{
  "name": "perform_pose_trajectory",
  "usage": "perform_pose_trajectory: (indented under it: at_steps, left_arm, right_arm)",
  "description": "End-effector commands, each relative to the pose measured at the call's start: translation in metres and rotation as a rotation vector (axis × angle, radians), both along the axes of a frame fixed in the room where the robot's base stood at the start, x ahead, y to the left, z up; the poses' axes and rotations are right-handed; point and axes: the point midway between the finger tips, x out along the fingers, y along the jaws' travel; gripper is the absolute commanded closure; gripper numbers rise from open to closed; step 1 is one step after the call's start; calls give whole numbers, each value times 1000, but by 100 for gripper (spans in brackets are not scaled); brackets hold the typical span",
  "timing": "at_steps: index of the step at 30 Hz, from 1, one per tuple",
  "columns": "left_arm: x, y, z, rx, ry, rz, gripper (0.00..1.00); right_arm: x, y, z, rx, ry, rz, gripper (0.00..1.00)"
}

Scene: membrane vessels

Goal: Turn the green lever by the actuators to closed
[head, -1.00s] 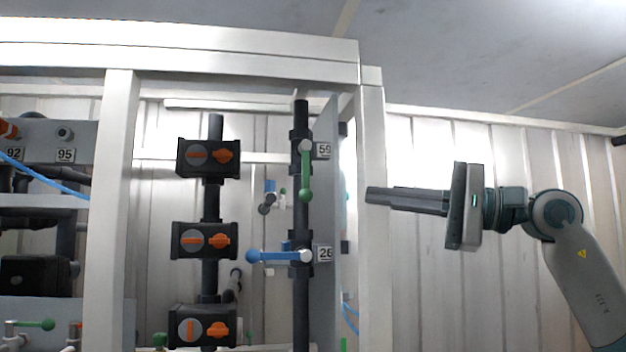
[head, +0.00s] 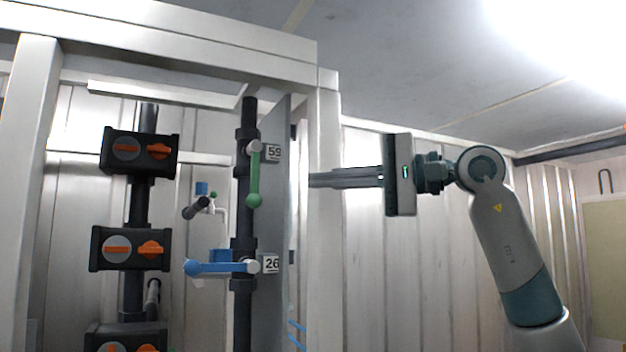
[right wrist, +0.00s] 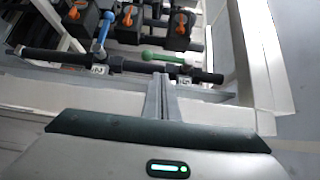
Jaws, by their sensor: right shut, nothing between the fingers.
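The green lever (head: 254,178) hangs down from its pivot on the dark vertical pipe, beside the label 59. In the right wrist view the green lever (right wrist: 163,57) lies beyond the fingertips, apart from them. The black actuators (head: 139,152) with orange knobs stand on a pipe to its left. My right gripper (head: 312,180) is shut and empty. It points left, to the right of the lever, with its tips in front of the white frame post. It also shows in the right wrist view (right wrist: 162,78). My left gripper is not in view.
A blue lever (head: 220,267) points left below the green one, beside the label 26. A grey panel (head: 283,220) stands right of the pipe, and a white frame post (head: 324,260) stands between it and my right arm. The space right of the post looks free.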

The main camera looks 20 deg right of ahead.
Motion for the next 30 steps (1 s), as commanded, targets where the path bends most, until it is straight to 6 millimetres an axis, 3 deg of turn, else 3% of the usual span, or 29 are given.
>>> perform_pose_trajectory:
  at_steps: [18, 30]
  left_arm:
    - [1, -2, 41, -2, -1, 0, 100]
    - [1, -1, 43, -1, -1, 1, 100]
  right_arm:
    - [55, 60, 2, 0, 1, 1, 100]
    - [62, 67, 0, 0, 0, 0, 100]
